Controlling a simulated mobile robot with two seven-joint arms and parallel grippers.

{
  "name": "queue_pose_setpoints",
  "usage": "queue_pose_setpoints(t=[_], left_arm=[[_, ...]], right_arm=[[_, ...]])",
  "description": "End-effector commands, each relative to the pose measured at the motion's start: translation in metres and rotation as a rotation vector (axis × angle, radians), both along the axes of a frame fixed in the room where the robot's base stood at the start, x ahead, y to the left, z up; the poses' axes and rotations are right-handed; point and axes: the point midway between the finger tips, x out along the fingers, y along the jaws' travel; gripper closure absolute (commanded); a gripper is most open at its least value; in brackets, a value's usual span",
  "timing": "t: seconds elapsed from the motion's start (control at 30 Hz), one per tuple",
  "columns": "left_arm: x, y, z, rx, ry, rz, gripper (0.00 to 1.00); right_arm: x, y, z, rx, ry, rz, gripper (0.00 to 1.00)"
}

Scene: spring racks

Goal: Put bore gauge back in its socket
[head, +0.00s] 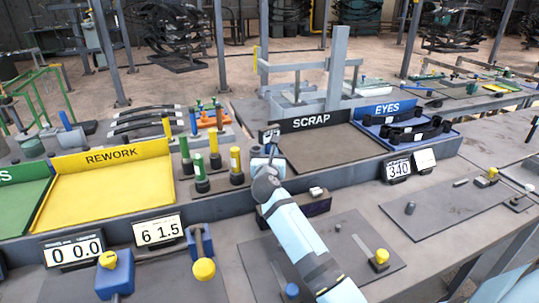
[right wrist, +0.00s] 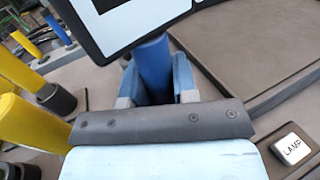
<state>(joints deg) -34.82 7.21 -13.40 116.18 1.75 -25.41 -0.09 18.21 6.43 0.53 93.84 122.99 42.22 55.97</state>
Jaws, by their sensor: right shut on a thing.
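My right gripper (head: 268,162) is shut on the bore gauge, which has a blue handle (right wrist: 155,68) and a dark-framed white display head (right wrist: 118,18). In the head view the gauge's display (head: 270,136) shows just above the gripper, in front of the SCRAP tray's left corner. The gauge's lower end is hidden by the gripper, so I cannot tell whether it touches anything. Left of the gripper, several yellow and green plug gauges stand upright in black sockets, among them a yellow one (head: 236,162). No empty socket shows clearly. My left gripper is not in view.
The yellow REWORK tray (head: 100,195) lies left, the brown SCRAP tray (head: 325,148) right, and the blue EYES tray (head: 440,140) with black parts beyond it. Small displays line the front ledge.

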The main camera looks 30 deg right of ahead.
Motion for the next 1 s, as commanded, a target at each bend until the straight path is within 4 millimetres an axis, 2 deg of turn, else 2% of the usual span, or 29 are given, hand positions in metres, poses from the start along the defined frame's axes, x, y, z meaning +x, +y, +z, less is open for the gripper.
queue_pose_setpoints(t=[0.2, 0.23, 0.33, 0.53, 0.7, 0.73, 1.0], left_arm=[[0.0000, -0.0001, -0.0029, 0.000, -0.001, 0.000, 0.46], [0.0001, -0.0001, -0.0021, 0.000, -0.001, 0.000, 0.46], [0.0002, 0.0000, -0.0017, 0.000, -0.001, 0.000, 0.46], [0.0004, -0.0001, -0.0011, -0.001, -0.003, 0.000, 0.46], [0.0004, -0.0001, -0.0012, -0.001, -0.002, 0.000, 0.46], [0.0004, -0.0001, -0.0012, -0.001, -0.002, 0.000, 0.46], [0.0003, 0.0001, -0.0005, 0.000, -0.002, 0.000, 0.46]], right_arm=[[-0.0001, -0.0001, -0.0043, -0.001, -0.001, 0.000, 0.96], [0.0000, -0.0001, -0.0034, -0.001, -0.001, 0.000, 0.67], [0.0000, -0.0001, -0.0034, -0.001, -0.001, 0.000, 0.44], [0.0000, -0.0001, -0.0036, -0.001, -0.001, 0.000, 0.44], [-0.0001, -0.0001, -0.0042, -0.001, 0.001, 0.000, 0.05], [-0.0001, -0.0001, -0.0041, -0.001, 0.001, 0.000, 0.00], [-0.0013, 0.0010, -0.0038, 0.000, 0.000, 0.000, 0.00]])
